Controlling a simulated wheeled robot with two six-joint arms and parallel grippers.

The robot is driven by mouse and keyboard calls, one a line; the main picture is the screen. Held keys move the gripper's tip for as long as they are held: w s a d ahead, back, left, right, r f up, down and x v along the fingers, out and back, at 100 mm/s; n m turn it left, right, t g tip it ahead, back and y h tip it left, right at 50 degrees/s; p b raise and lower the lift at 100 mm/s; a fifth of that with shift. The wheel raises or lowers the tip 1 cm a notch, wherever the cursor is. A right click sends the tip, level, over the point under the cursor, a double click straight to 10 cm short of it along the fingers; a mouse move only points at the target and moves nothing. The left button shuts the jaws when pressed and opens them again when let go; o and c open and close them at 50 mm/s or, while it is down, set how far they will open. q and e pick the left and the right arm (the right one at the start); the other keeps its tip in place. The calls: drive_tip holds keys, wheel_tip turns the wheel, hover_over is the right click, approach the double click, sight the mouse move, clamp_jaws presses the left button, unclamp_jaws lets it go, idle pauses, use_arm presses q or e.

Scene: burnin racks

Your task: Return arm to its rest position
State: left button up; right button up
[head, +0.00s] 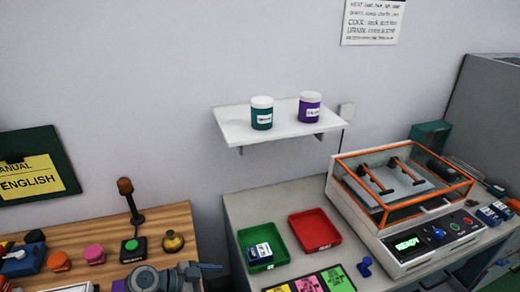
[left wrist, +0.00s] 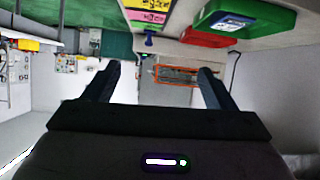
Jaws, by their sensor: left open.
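My left arm comes in low in the head view, in front of the wooden bench. Its gripper (head: 207,273) is just right of the bench's edge, left of the grey table. In the left wrist view the gripper (left wrist: 158,78) has two dark fingers wide apart with nothing between them. The orange-framed machine shows far off behind that gap. My right arm and gripper are not in view.
The grey table holds a green tray (head: 284,256) with a blue-and-white unit (head: 260,252), a red tray (head: 333,240), coloured cards (head: 308,287) and the orange-framed machine (head: 395,262). The wooden bench (head: 175,215) holds a beacon (head: 128,195) and several knobs. A shelf (head: 285,126) bears two jars.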

use_arm(q)
drive_tip(key=s+a+f+n+y, duration=0.1)
drive_tip(key=s+a+n+y, duration=0.6)
drive_tip(key=s, duration=0.5)
drive_tip(key=s+a+f+n+y, duration=0.1)
drive_tip(key=s+a+n+y, duration=0.4)
drive_tip(key=s+a, duration=0.45)
wheel_tip(320, 180, down, 33)
drive_tip(key=s+a+n+g+b, duration=0.1)
drive_tip(key=a+g+b, duration=0.1)
drive_tip(key=b, duration=0.3)
drive_tip(key=s+f+b, duration=0.2)
drive_tip(key=s+f, duration=0.7)
drive_tip(key=f, duration=0.4)
drive_tip(key=s+f+b, duration=0.3)
drive_tip(key=s+f, duration=0.6)
drive_tip(key=f, duration=0.4)
drive_tip(key=shift+s+a+g+y, duration=0.3)
drive_tip(key=shift+s+a+g, duration=0.05)
drive_tip(key=shift+a+g, duration=0.1)
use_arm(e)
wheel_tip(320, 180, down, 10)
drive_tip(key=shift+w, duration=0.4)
